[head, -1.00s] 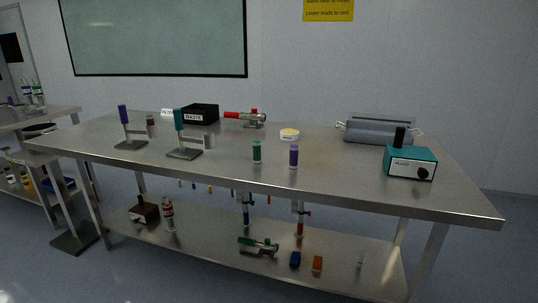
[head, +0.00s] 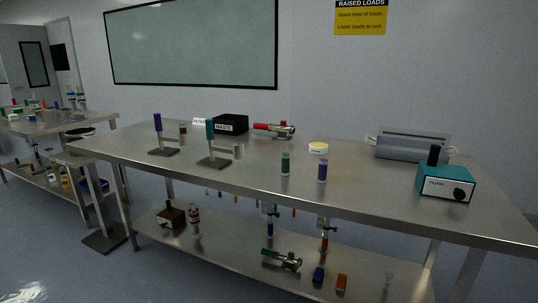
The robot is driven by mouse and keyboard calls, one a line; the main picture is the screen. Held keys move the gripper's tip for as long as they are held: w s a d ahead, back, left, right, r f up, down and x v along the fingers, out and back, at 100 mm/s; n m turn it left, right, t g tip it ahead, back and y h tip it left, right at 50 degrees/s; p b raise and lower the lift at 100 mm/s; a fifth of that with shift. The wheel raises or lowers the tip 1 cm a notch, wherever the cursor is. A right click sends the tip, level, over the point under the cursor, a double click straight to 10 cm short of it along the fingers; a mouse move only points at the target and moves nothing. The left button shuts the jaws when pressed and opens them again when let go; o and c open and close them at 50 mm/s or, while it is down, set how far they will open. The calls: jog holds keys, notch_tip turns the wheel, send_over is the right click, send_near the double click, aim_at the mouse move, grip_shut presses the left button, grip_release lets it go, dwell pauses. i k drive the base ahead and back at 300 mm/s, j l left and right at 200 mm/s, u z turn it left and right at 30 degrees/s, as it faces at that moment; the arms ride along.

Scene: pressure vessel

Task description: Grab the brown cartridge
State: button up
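A small upright cylinder with a dark brownish upper part (head: 183,131) stands on the steel bench (head: 300,205), behind and right of the purple-topped stand (head: 158,125). It looks like the brown cartridge, but it is small and its colour is hard to tell. A green cartridge (head: 285,164) and a purple cartridge (head: 322,171) stand upright near the bench's front edge. My gripper is not in view.
A teal-topped stand (head: 211,140), a black waste box (head: 231,124), a red-handled tool (head: 274,129), a yellow-topped dish (head: 318,147), a grey vessel (head: 412,146) and a teal device (head: 445,182) occupy the bench. The lower shelf (head: 230,256) holds tools. Floor at front left is clear.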

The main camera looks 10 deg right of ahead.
aim_at(183, 129)
jog(key=i+j+u, duration=0.1)
jog(key=u, duration=0.5)
jog(key=i+u, duration=0.3)
jog(key=i, duration=0.4)
jog(key=i+l+u, duration=0.3)
jog(key=i, duration=0.4)
jog(key=i+l, duration=0.1)
jog(key=i, duration=0.4)
jog(key=i+l, duration=0.1)
jog(key=i, duration=0.4)
jog(key=i+l, duration=0.1)
jog(key=i, duration=0.4)
jog(key=u, duration=0.05)
